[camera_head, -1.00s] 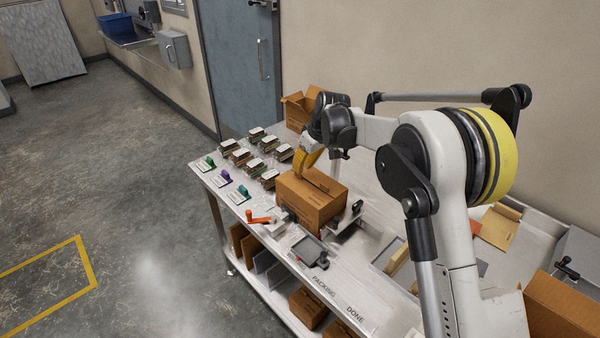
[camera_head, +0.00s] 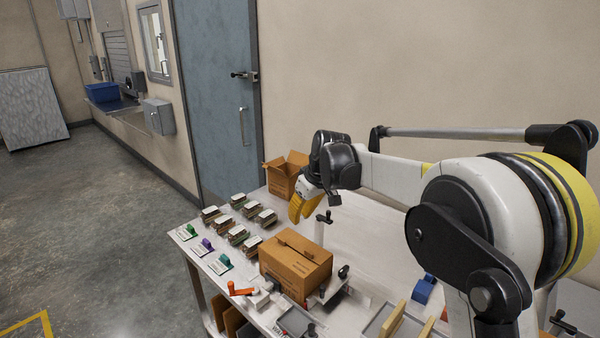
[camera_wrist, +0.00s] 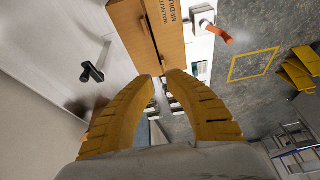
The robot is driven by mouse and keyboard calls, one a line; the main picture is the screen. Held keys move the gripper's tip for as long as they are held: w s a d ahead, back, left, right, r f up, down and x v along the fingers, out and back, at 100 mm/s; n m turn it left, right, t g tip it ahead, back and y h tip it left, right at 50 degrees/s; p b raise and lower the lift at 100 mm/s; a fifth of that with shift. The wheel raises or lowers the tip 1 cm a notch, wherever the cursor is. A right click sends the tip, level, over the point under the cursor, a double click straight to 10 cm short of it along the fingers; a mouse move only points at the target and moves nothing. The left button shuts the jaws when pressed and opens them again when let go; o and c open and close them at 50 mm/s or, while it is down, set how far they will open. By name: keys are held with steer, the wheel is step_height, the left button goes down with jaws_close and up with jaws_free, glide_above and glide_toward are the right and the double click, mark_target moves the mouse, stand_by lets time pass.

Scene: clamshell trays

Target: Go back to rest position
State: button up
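My gripper (camera_head: 301,207) has yellow fingers and hangs in the air above the packing table (camera_head: 368,235), behind the closed cardboard box (camera_head: 296,262). In the wrist view the two fingers of my gripper (camera_wrist: 168,78) curve toward each other with a small gap between the tips. Nothing shows between them. The cardboard box also shows in the wrist view (camera_wrist: 150,35), beyond the fingertips, with printed text on its side.
An open cardboard box (camera_head: 285,175) stands at the table's back corner by the blue door (camera_head: 218,100). Several small stacks (camera_head: 238,234) sit left of the closed box. An orange-handled tool (camera_head: 240,290) and a black-knobbed clamp (camera_head: 342,273) are near the box.

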steer(key=s+d+r+m+t+h+b, duration=0.1)
steer(key=s+d+r+m, duration=0.15)
steer(key=s+d, duration=0.5)
steer(key=s+d+r+m+t+h+b, duration=0.15)
steer(key=s+d+r, duration=0.3)
steer(key=s, duration=0.55)
steer(key=s+d+f+m+b, duration=0.1)
steer(key=s+d+f, duration=0.3)
steer(key=s, duration=0.5)
steer(key=s+d+f+m+t+b, duration=0.1)
steer(key=s+d+f+m, duration=0.3)
steer(key=s, duration=0.6)
steer(key=shift+s+d+f+h, duration=0.25)
steer(key=shift+f+h, duration=0.2)
steer(key=shift+f, duration=0.5)
